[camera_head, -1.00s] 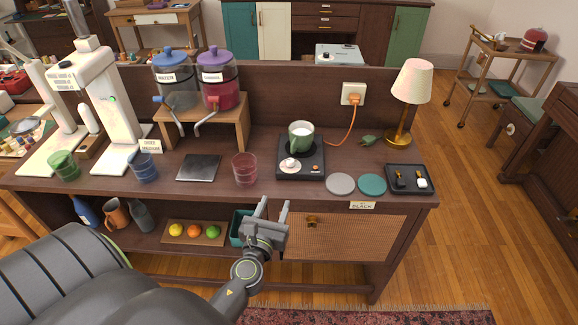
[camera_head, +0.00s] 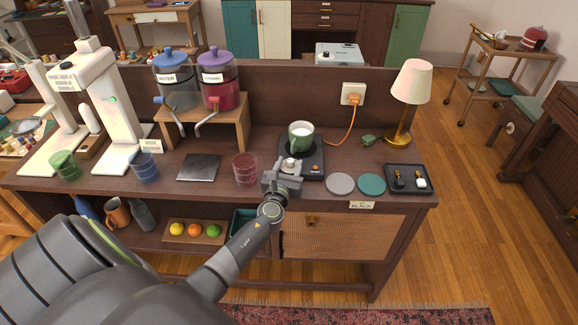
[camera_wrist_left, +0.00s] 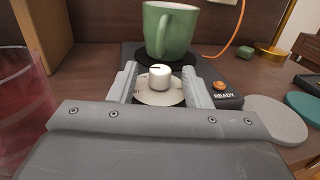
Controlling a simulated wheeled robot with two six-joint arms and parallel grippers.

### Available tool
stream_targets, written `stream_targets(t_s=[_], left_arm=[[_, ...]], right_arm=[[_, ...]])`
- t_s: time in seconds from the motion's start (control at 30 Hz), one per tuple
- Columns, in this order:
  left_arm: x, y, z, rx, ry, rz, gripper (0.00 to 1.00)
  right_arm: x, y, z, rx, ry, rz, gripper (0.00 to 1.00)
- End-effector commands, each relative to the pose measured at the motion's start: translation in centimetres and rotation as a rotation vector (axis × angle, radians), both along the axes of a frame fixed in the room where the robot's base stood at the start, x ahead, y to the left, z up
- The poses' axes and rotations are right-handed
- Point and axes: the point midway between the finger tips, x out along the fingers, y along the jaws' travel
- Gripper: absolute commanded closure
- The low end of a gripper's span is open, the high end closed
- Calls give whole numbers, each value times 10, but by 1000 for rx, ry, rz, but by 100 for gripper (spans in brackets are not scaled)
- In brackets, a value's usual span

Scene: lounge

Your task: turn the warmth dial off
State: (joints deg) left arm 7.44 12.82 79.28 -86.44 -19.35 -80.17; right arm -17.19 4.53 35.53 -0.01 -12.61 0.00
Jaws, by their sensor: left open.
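The warmth dial (camera_wrist_left: 160,76) is a white knob with a dark pointer line on a pale round plate, on the front of a black warmer (camera_head: 313,158). In the left wrist view the pointer is turned toward the upper left. A green mug (camera_head: 301,136) with white liquid stands on the warmer's plate behind the dial. My left gripper (camera_head: 289,170) is open, with one finger on each side of the dial. It also shows in the left wrist view (camera_wrist_left: 162,88). I cannot tell whether the fingers touch the knob. My right gripper is out of view.
An orange button (camera_wrist_left: 219,86) marked READY is right of the dial. A red glass (camera_head: 245,168) stands close left of the gripper. Grey and teal coasters (camera_head: 340,184) lie to the right, before a black tray (camera_head: 409,190). An orange cord (camera_head: 349,125) runs to the wall socket.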

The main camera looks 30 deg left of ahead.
Motion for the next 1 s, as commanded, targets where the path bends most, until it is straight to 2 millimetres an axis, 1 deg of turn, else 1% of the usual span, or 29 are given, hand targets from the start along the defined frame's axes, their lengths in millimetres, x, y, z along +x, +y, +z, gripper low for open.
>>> stream_targets(t_s=[0.23,0.27,0.5,0.57,0.6,0.77,1.0], left_arm=[[1,0,0,0,0,0,56],[1,0,0,0,0,0,58],[1,0,0,0,0,0,90],[1,0,0,0,0,0,98],[1,0,0,0,0,0,100],[1,-1,0,-2,-2,28,100],[3,-5,-1,-5,-2,203,100]], right_arm=[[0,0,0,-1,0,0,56],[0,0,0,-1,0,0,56],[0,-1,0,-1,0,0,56],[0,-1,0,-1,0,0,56],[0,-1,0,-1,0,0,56],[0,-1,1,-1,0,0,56],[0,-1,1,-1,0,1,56]])
